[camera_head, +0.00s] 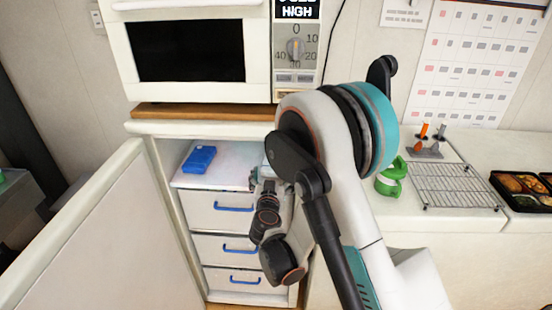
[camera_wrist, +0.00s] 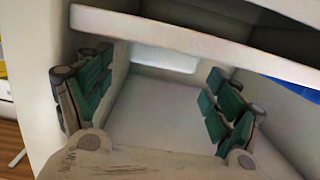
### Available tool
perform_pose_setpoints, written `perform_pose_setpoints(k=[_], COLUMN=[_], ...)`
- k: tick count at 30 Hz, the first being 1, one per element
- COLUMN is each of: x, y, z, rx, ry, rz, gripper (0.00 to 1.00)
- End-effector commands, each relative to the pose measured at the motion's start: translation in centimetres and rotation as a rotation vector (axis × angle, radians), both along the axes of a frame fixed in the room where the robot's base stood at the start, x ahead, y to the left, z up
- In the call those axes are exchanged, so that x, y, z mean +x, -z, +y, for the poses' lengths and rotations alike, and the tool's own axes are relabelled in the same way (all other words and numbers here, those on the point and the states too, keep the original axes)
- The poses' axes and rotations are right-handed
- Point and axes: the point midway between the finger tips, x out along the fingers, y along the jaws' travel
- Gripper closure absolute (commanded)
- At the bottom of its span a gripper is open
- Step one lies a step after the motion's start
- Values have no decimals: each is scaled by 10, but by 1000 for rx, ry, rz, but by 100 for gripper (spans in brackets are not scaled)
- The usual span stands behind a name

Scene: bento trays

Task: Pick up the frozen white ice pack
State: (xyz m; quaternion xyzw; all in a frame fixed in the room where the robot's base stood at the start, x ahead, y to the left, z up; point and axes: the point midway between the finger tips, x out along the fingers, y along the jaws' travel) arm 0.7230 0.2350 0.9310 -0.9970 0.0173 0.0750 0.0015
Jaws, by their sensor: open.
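My gripper (camera_wrist: 160,98) is open, with its green-padded fingers apart on the left and right of the wrist view and nothing held between them. Ahead, between and beyond the fingertips, a pale rounded block (camera_wrist: 164,59) lies at the far end of a white surface; it looks like the white ice pack. In the head view my gripper (camera_head: 255,180) reaches into the open white compartment under the microwave. My arm hides most of that side, and I cannot clearly make out the white pack there.
A blue pack (camera_head: 199,159) lies on the compartment's left side. Drawers with blue handles (camera_head: 234,208) are below, and an open door (camera_head: 95,235) stands at left. A white ledge (camera_wrist: 200,45) runs above the fingers. A green-white cup (camera_head: 390,180) and wire rack (camera_head: 453,187) sit right.

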Motion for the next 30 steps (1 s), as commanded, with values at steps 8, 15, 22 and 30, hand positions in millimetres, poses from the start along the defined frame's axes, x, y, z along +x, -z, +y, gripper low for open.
perform_pose_setpoints(k=[8,15,22,30], x=[35,56,85,89], y=[7,7,9,7], z=[-2,-3,-4,-4], rx=[0,0,0,0], ry=[1,0,0,-1], rz=[0,0,0,0], gripper=[17,17,17,17])
